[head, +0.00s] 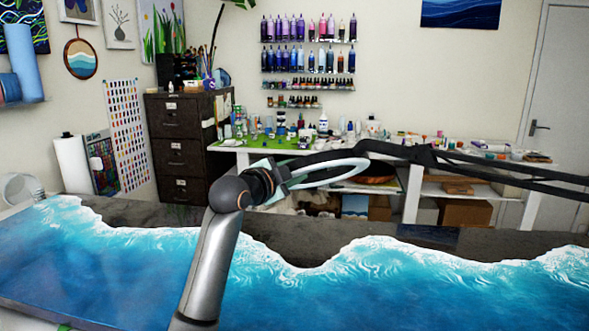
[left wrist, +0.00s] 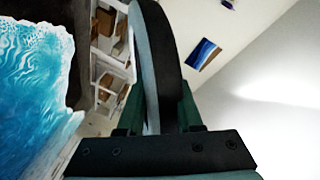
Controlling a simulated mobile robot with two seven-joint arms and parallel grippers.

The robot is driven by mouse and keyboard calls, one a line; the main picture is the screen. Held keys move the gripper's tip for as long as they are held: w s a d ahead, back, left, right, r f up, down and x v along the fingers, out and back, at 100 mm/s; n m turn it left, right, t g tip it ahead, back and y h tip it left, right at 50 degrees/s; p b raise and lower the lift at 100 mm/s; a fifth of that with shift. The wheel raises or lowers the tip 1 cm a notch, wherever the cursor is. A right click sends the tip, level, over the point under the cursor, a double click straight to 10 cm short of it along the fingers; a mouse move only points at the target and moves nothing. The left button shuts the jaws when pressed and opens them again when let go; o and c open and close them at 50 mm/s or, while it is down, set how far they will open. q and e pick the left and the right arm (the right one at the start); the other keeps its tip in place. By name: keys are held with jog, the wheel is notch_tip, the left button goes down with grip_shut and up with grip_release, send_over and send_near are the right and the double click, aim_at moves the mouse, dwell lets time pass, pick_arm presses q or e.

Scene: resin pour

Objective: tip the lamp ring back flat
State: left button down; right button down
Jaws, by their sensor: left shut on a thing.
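The lamp ring (head: 352,177) is a white oval band with a black back, held in the air above the resin table in the head view. It shows as a narrow, slanted ellipse, its left end lower than its right. My left gripper (head: 280,178) is shut on the ring's left end. In the left wrist view, the ring (left wrist: 168,55), black outside with a pale inner face, rises between the green fingers of my left gripper (left wrist: 158,118). The black lamp arm (head: 478,163) runs from behind the ring to the right edge. My right gripper is not in view.
The table (head: 400,285) below has blue wave resin with white foam edges and a dark strip. Behind stand a dark filing cabinet (head: 180,148) and a cluttered white workbench (head: 410,195). Bottle shelves (head: 308,70) hang on the wall.

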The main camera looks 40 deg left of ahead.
pick_arm(q)
jog(key=shift+d+r, duration=0.1)
jog(key=c, duration=0.6)
grip_release()
jog(key=s, duration=0.4)
jog(key=s+d+b, duration=0.1)
jog(key=s, duration=0.3)
jog(key=s+r+b, duration=0.1)
jog(key=s, duration=0.3)
jog(key=shift+s+d+r, duration=0.1)
jog(key=shift+s+d, duration=0.1)
jog(key=shift+d, duration=0.15)
